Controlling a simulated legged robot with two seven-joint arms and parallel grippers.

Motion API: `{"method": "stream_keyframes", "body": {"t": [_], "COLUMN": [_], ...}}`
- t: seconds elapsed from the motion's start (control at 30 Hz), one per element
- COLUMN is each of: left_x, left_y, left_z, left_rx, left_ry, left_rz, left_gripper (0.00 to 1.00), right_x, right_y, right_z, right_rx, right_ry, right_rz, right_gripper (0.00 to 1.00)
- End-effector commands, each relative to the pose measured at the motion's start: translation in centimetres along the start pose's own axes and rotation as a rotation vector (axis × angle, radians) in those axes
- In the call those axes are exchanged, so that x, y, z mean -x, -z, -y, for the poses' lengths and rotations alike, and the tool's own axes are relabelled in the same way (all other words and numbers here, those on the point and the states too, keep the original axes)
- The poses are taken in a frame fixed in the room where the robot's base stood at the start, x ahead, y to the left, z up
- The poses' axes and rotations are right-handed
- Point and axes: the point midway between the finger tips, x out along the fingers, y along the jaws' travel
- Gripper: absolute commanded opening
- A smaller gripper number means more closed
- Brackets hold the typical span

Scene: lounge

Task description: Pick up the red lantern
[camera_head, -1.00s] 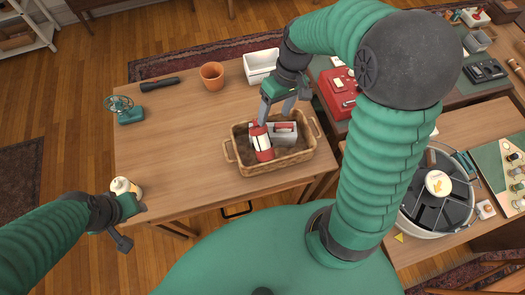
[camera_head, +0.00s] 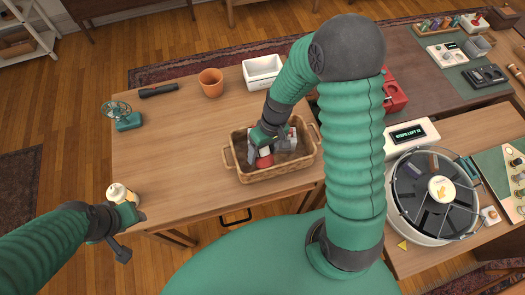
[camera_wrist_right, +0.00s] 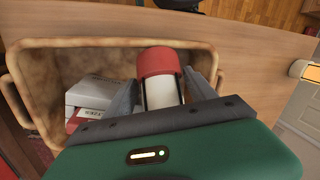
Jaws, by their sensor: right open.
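The red lantern (camera_head: 264,161), a red and white cylinder, stands in the wicker basket (camera_head: 281,175) on the table. My right gripper (camera_head: 270,150) is down in the basket over the lantern and partly hides it. In the right wrist view the lantern's red cap (camera_wrist_right: 158,62) and white body show between the two open fingers, with a small gap at the sides. My left gripper (camera_head: 130,236) is open and empty near the table's front left corner, beside a white bottle (camera_head: 118,193).
A grey box with red parts (camera_wrist_right: 93,97) lies beside the lantern in the basket. The table's middle left is clear.

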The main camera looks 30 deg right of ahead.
Motion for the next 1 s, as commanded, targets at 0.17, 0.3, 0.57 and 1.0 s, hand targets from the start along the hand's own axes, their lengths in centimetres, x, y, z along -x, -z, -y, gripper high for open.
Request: {"method": "stream_keyframes", "body": {"t": [0.17,0.3,0.57,1.0], "left_x": [0.02,0.03,0.03,0.70], "left_y": [0.01,0.01,0.01,0.17], "left_z": [0.00,0.00,0.00,0.00], "left_rx": [0.000,0.000,0.000,0.000], "left_ry": [0.000,0.000,0.000,0.000], "left_rz": [0.000,0.000,0.000,0.000], "left_gripper": [0.43,0.43,0.43,0.43], "right_x": [0.08,0.10,0.10,0.78], "right_y": [0.00,0.01,0.01,0.20], "right_z": [0.02,0.01,-0.01,0.22], "right_rx": [0.001,0.001,0.001,0.001], "right_ry": [0.000,-0.001,-0.001,-0.001], "right_rz": [-0.002,-0.002,-0.001,-0.002], "right_gripper": [0.58,0.40,0.06,0.00]}}
